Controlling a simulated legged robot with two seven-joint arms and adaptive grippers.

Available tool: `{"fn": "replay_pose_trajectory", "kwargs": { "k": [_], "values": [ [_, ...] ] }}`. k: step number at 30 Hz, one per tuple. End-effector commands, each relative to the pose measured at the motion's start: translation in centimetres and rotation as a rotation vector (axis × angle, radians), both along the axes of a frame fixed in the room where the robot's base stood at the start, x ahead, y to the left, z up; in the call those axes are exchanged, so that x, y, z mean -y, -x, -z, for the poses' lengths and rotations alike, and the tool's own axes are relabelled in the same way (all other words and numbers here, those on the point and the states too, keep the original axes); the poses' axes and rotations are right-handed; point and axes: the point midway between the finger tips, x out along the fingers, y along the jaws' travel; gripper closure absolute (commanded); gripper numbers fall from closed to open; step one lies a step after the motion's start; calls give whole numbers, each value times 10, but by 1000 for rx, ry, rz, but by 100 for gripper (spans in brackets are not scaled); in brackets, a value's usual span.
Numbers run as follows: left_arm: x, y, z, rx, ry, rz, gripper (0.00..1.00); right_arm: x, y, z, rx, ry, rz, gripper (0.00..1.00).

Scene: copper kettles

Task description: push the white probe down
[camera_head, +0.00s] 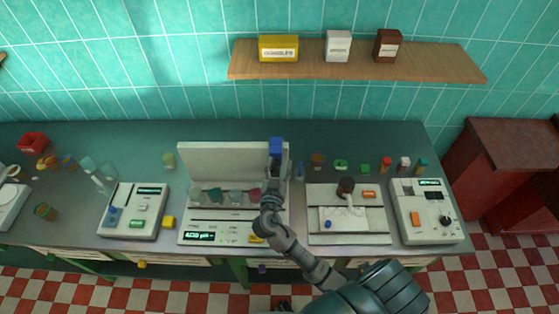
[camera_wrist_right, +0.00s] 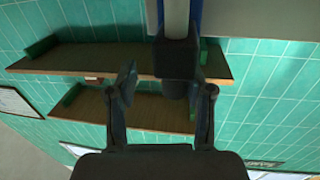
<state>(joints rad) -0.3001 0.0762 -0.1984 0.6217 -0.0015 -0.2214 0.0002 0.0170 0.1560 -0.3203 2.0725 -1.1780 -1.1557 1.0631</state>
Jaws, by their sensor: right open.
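The white probe (camera_wrist_right: 177,18) shows in the right wrist view as a pale upright rod. A dark block (camera_wrist_right: 175,58) is at its end, in front of my right gripper (camera_wrist_right: 165,78). The fingers of that gripper are apart, one on each side below the block, and I see no clear contact. In the head view my right gripper (camera_head: 274,173) is in front of the white meter station (camera_head: 234,150), just below a blue block (camera_head: 276,146). My arm and gripper hide most of the probe there. My left gripper is not in view.
A white device with a dark knob (camera_head: 346,186) stands to the right, and another device (camera_head: 427,212) beyond it. A smaller meter (camera_head: 131,210) stands left. Small coloured items line the counter's back. A wooden shelf (camera_head: 350,68) with boxes hangs on the tiled wall.

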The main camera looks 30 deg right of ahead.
Motion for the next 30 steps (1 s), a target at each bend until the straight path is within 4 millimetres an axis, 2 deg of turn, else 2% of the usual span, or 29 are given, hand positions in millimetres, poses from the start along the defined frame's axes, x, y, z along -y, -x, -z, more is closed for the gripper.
{"fn": "replay_pose_trajectory", "kwargs": {
  "k": [6, 12, 14, 18, 23, 26, 30],
  "values": [
    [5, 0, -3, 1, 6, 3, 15, -2, -8, -3, 0, 6, 3, 50],
    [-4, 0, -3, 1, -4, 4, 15, 0, -8, -1, 0, 4, 3, 50],
    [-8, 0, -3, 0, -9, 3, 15, 4, -8, -1, 0, 1, 3, 63],
    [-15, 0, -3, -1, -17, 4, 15, 9, -8, 1, 0, -2, 3, 98],
    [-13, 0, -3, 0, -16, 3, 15, 12, -8, 2, 0, -4, 3, 100],
    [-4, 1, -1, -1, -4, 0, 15, 12, -8, 3, 0, -4, 7, 100],
    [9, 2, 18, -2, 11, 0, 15, 11, -8, 18, 1, -1, 11, 100]
  ]
}}
